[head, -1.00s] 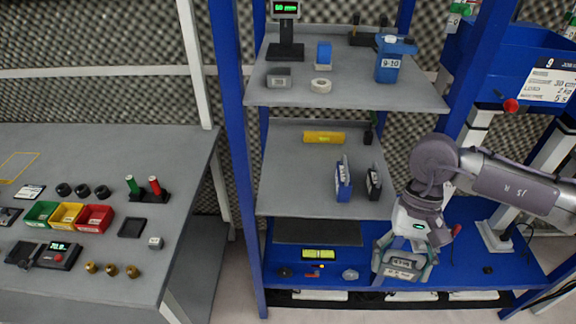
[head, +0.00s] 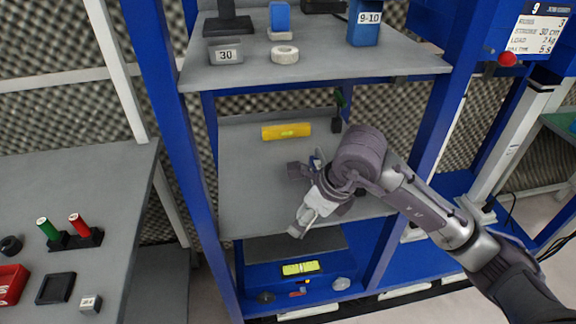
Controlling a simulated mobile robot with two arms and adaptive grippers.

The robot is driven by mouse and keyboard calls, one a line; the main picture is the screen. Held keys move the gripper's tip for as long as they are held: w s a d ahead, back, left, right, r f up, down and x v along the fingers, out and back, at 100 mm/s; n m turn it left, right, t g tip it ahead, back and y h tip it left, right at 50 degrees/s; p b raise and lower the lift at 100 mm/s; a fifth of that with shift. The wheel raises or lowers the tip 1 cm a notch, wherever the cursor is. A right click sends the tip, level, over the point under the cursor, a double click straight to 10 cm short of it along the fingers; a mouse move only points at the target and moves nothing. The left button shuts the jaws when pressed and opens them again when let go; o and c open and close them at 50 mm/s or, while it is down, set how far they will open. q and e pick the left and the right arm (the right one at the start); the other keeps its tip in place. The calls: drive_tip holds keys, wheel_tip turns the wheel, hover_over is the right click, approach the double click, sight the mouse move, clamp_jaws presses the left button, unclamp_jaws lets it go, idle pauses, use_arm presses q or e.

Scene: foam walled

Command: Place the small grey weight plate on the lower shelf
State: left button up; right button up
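A small light-grey round piece (head: 341,283), which looks like the weight plate, lies on the blue bottom shelf (head: 370,262), at the right of its front edge. A darker round piece (head: 265,297) lies at the left of the same shelf. My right gripper (head: 300,224) reaches in from the right, in front of the grey middle shelf (head: 245,185), tilted down and left. It is above and apart from both round pieces. Its fingers show nearly edge-on, so I cannot tell whether they are open or hold something. My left gripper is out of view.
A yellow level (head: 300,268) and small red tools (head: 299,291) lie between the round pieces. A yellow roll (head: 286,131) sits on the middle shelf. Blue posts (head: 168,130) frame the rack. A grey table (head: 75,200) stands left.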

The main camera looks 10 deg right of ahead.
drive_tip(key=shift+w+a+r, duration=0.1)
drive_tip(key=shift+w+a, duration=0.15)
drive_tip(key=shift+w, duration=0.15)
drive_tip(key=w+a+p, duration=0.3)
drive_tip(key=w+a, duration=0.8)
drive_tip(key=a, duration=0.1)
drive_tip(key=shift+w, duration=0.4)
drive_tip(key=shift+w+p, duration=0.1)
drive_tip(key=shift+p, duration=0.2)
wheel_tip(320, 180, down, 3)
drive_tip(key=shift+a+r+p, duration=0.1)
drive_tip(key=shift+p, duration=0.3)
drive_tip(key=shift+f, duration=0.35)
